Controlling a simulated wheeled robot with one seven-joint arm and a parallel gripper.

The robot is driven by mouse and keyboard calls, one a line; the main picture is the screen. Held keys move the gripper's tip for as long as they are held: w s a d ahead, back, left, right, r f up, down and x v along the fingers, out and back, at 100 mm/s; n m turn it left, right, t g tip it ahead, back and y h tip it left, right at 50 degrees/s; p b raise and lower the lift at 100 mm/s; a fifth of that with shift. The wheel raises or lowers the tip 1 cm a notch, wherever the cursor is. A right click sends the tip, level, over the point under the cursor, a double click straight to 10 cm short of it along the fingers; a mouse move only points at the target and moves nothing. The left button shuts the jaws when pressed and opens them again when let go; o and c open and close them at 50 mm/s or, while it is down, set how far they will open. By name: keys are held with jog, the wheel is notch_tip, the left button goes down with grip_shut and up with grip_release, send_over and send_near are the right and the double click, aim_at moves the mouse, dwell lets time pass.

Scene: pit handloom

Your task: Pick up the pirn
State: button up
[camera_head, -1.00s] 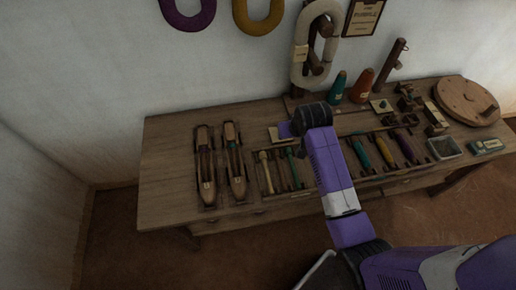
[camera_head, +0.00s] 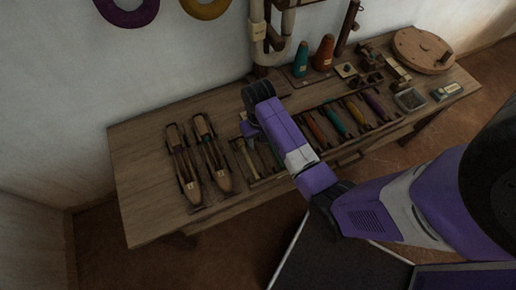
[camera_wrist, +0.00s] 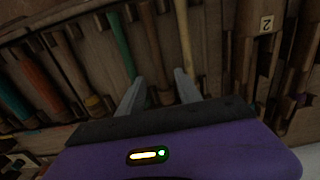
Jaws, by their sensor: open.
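Several pirns lie side by side in a divided wooden tray on the bench. In the head view I see orange (camera_head: 317,129), teal (camera_head: 334,122), yellow (camera_head: 356,110) and purple (camera_head: 376,104) ones, plus a pale one (camera_head: 246,157) at the left end. My gripper (camera_wrist: 160,85) is open over the tray's left part. In the wrist view a dark brown pirn (camera_wrist: 153,45) lies between its fingers. A green one (camera_wrist: 122,45) lies to the left and a pale one (camera_wrist: 184,50) to the right. I cannot tell which pirn is meant. My arm hides part of the tray in the head view.
Two wooden shuttles (camera_head: 184,165) (camera_head: 212,152) lie left of the tray. Behind it stand a teal cone (camera_head: 301,60) and an orange cone (camera_head: 324,53). A round wooden disc (camera_head: 423,50) lies at the far right. The bench's left end is clear.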

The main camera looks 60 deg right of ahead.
aim_at(258, 148)
jog(key=shift+a+f, duration=0.15)
jog(key=shift+f, duration=1.8)
grip_shut()
jog(key=shift+r, duration=0.1)
